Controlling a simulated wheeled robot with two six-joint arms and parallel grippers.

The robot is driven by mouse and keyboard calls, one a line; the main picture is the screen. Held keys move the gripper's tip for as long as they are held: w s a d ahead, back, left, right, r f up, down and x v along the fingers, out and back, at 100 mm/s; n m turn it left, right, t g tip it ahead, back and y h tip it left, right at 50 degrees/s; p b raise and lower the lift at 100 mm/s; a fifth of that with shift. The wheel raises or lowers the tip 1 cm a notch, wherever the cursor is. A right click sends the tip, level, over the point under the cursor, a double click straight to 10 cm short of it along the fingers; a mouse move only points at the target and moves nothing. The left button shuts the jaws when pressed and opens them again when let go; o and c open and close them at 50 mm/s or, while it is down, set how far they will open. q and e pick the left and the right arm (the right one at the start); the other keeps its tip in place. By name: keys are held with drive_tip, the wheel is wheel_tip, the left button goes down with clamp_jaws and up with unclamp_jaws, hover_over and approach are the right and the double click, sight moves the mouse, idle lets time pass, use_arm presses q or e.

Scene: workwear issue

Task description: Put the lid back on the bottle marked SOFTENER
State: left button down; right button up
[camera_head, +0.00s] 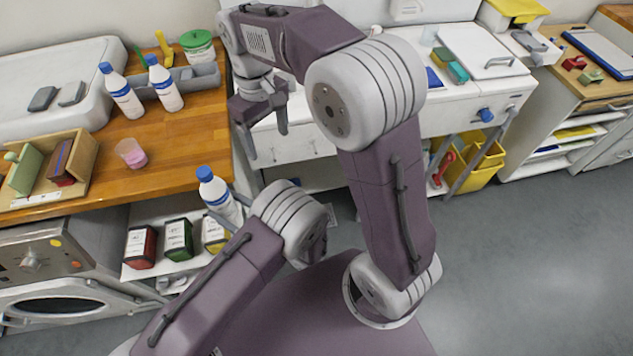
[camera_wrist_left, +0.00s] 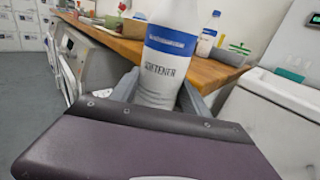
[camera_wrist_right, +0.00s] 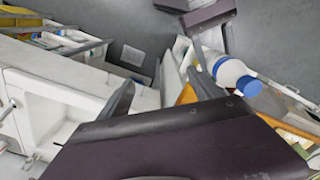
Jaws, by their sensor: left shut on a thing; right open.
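The SOFTENER bottle (camera_head: 222,200) is white with a blue label band; its name reads clearly in the left wrist view (camera_wrist_left: 166,72). My left gripper (camera_wrist_left: 158,92) is shut on its lower body and holds it tilted in front of the wooden counter. A blue lid (camera_head: 204,173) sits on the bottle's top in the head view. The lid also shows in the right wrist view (camera_wrist_right: 250,86); how firmly it is seated cannot be told. The left wrist view cuts off the bottle's top. My right gripper (camera_head: 266,142) is open and empty, to the right of the bottle.
Two similar blue-capped bottles (camera_head: 121,95) (camera_head: 165,88) stand on the wooden counter (camera_head: 190,130) by a grey tray (camera_head: 200,78). A cup of pink liquid (camera_head: 131,153) is near the counter's front. A wooden box (camera_head: 85,160) is at left. Shelved containers (camera_head: 178,240) sit below.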

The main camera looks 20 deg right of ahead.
drive_tip(key=s+d+f+m, duration=0.2)
drive_tip(key=s+d+f, duration=0.1)
drive_tip(key=f, duration=0.4)
drive_tip(key=s+d+f+m, duration=0.2)
drive_tip(key=s+d+f, duration=0.2)
drive_tip(key=f, duration=0.3)
drive_tip(key=shift+d+f, duration=0.2)
drive_tip(key=shift+d, duration=0.65)
drive_tip(key=s+a+r+m+t, duration=0.1)
drive_tip(key=s, duration=0.5)
drive_tip(key=shift+s+r, duration=0.15)
drive_tip(key=shift+s, duration=0.25)
